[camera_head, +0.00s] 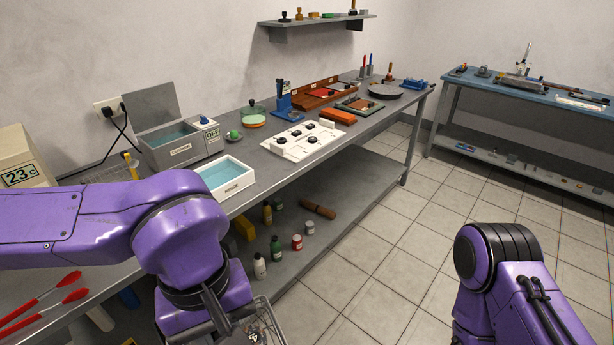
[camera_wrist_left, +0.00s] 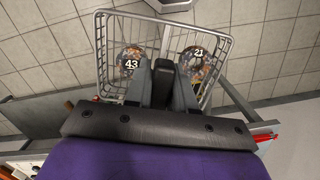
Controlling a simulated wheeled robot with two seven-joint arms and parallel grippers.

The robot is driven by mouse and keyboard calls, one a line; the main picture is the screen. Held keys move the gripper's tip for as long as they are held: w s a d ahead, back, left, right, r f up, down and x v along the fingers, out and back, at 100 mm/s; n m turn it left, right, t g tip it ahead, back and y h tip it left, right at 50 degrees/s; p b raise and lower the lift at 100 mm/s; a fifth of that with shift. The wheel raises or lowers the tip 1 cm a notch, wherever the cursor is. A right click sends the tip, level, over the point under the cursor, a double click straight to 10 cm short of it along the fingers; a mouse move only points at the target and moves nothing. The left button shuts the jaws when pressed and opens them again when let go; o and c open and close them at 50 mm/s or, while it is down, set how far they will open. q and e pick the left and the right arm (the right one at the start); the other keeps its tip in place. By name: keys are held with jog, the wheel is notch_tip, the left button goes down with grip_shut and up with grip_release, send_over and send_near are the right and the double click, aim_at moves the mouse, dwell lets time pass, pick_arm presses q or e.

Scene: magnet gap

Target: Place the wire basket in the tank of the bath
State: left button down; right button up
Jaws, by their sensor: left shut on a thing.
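The wire basket (camera_wrist_left: 151,23) hangs in my left gripper (camera_wrist_left: 165,68), which is shut on it. In the left wrist view the basket holds round parts tagged 43 (camera_wrist_left: 131,64) and 21 (camera_wrist_left: 198,56). In the head view part of the basket (camera_head: 262,322) shows at the bottom centre, off the bench's front edge, mostly hidden by my left arm. The bath (camera_head: 182,147), a grey box with its lid raised, stands at the back left with blue liquid in its tank (camera_head: 166,135). My right arm is at the lower right; its gripper is out of view.
A white tray (camera_head: 240,182) of blue liquid stands in front of the bath. A control box reading OFF (camera_head: 210,133) adjoins the bath. Red-handled tongs (camera_head: 45,300) lie at the left. A white plate with black knobs (camera_head: 302,139) is farther along the bench.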

pick_arm(q)
jog(key=w+a+f+m, duration=0.2)
jog(key=w+m, duration=0.1)
jog(key=w, duration=0.5)
jog(key=w+a+f+m, duration=0.1)
jog(key=w+a+m, duration=0.1)
jog(key=w, duration=0.5)
jog(key=w+a+f, duration=0.2)
jog(key=f, duration=0.3)
jog(key=w+a+f, duration=0.2)
jog(key=a+f, duration=0.1)
jog(key=f, duration=0.2)
jog(key=shift+w+f+y, duration=0.25)
jog(key=shift+w+y, duration=0.05)
jog(key=shift+w, duration=0.1)
